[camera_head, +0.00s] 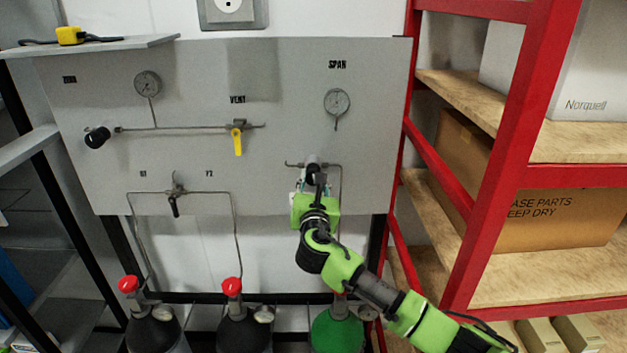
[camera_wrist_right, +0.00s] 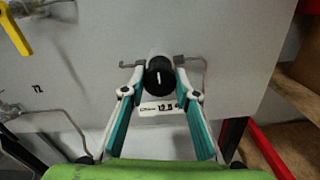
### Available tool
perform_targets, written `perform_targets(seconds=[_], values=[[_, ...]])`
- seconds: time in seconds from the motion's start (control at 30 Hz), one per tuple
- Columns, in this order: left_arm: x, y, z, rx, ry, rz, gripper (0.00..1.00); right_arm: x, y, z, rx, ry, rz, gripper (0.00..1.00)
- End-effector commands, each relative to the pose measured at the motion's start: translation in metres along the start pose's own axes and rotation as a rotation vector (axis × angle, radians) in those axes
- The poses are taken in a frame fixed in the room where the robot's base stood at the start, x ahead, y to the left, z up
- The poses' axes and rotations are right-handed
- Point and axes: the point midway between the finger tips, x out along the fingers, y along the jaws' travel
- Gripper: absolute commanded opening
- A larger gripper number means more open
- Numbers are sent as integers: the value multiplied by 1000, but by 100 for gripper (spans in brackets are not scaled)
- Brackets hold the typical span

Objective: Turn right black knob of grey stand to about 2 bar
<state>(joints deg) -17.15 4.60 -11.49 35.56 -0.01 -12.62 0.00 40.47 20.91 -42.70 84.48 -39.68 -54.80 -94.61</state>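The grey stand (camera_head: 270,100) is an upright panel in the head view. Its right black knob (camera_head: 312,171) sits under the word SPAN, partly hidden by my right gripper (camera_head: 312,186). In the right wrist view the knob (camera_wrist_right: 160,77) shows a white mark and faces me. The two fingers of my right gripper (camera_wrist_right: 160,88) stand on either side of it, apart, with narrow gaps seeming to show. The right gauge (camera_head: 337,102) is above the knob; its needle is too small to read. My left gripper is not in view.
A left black knob (camera_head: 97,137), a left gauge (camera_head: 147,84) and a yellow valve handle (camera_head: 238,140) are on the panel. A red shelf frame (camera_head: 505,150) with boxes stands close on the right.

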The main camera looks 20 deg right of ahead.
Motion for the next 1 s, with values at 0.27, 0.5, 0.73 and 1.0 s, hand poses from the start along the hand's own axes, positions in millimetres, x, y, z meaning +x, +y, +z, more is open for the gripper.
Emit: perform_targets(seconds=[0.27, 0.5, 0.73, 1.0], values=[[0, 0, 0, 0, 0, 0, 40, 0, 0, 0, 5, 0, 0, 7], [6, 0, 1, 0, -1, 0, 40, 0, -1, -1, 74, 0, -1, 7], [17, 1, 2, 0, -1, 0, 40, 0, 0, -2, 238, 0, 0, 7], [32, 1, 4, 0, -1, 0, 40, 0, -1, -3, 493, 0, 0, 7]])
